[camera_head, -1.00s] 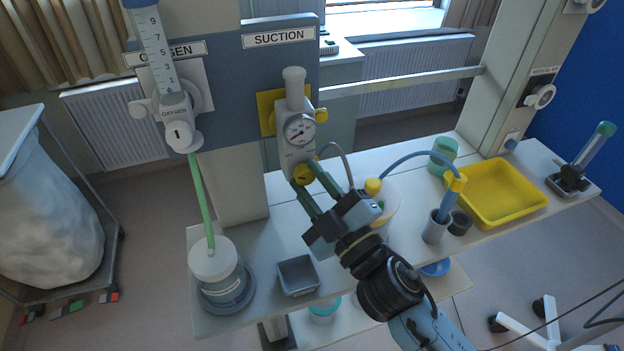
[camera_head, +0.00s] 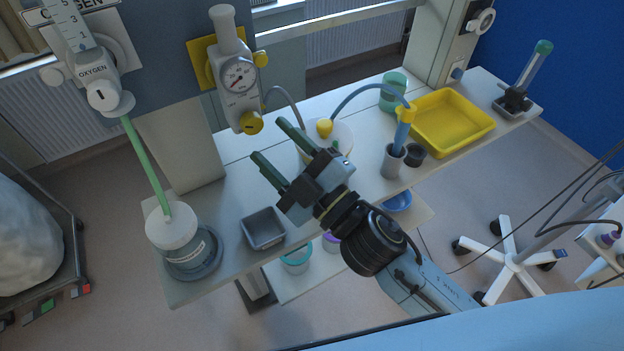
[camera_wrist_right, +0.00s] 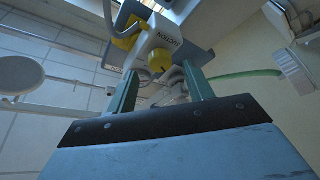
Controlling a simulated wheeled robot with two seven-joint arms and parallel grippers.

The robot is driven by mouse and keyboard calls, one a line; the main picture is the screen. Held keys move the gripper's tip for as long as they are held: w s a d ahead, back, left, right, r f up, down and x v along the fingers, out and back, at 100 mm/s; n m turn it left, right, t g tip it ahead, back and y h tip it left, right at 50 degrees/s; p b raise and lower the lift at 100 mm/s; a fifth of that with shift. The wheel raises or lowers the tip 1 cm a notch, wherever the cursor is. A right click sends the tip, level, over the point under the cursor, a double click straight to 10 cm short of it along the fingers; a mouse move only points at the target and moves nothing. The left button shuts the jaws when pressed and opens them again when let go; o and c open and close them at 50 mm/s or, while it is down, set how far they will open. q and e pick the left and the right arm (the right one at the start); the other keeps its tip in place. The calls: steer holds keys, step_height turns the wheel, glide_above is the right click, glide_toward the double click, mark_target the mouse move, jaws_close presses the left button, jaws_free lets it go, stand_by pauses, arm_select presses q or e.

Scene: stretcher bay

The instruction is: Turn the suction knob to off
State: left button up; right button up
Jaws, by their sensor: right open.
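The suction regulator (camera_head: 238,82) hangs on the wall panel, with a white body, a round gauge and a yellow knob (camera_head: 250,123) at its lower end. My right gripper (camera_head: 268,138) is open, its two green fingers pointing up toward the knob from below and to the right. The fingers look empty and apart from the knob. In the right wrist view the yellow knob (camera_wrist_right: 160,61) shows between and beyond the two fingertips, with the SUCTION lettering beside it. Which setting the knob points to cannot be read. My left gripper is not in view.
The oxygen flowmeter (camera_head: 100,88) with its green tube stands left of the regulator. Below are a lidded jar (camera_head: 172,228), a grey metal bin (camera_head: 263,230) and the white shelf (camera_head: 215,270). A yellow tray (camera_head: 470,128) and a blue tube (camera_head: 365,90) lie to the right.

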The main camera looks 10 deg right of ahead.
steer(key=b+v, duration=0.3)
steer(key=v, duration=0.6)
steer(key=shift+s, duration=0.25)
steer(key=shift+d+f, duration=0.1)
